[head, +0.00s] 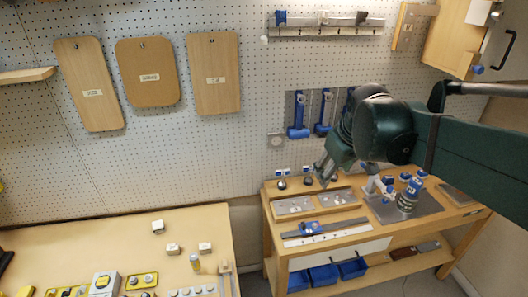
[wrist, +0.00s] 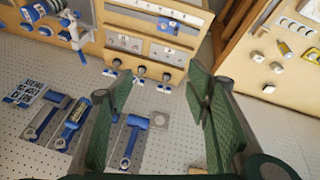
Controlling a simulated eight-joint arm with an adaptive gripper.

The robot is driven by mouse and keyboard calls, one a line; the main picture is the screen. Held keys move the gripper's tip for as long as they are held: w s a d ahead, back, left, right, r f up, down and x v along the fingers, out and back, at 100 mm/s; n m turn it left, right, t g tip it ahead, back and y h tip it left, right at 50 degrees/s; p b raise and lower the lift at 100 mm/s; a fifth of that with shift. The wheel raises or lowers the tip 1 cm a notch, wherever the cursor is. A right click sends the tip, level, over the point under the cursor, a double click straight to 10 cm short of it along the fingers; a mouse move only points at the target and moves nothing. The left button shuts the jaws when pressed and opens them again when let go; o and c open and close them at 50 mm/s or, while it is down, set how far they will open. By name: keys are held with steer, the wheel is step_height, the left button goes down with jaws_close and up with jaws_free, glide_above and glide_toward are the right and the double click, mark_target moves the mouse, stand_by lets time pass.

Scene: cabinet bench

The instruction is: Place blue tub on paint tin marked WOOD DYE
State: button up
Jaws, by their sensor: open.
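Several blue tubs (head: 323,275) sit side by side on the lower shelf of the right bench; I cannot tell which, if any, is the task's blue tub. I can make out no paint tin with readable WOOD DYE lettering in either view. My gripper (head: 323,176) hangs above the back of the right bench, in front of the pegboard, well above the tubs. In the wrist view my gripper (wrist: 160,85) has its two green fingers wide apart, with nothing between them.
The right bench top (head: 375,222) holds grey-plated trays, a blue caliper-like tool (head: 310,228) and a blue-and-metal fixture (head: 407,200). Blue tools (head: 298,118) hang on the pegboard behind. The left bench (head: 115,240) carries small blocks and yellow items, with free room at its back left.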

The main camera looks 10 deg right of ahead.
steer(key=s+a+f+m+t, duration=0.1)
steer(key=s+a+f, duration=0.2)
steer(key=s+a, duration=0.3)
steer(key=s+a+f+m+t+y, duration=0.1)
steer(key=s+a+f, duration=0.2)
steer(key=s+a, duration=0.3)
steer(key=shift+s+m, duration=0.3)
steer(key=shift+s, duration=0.35)
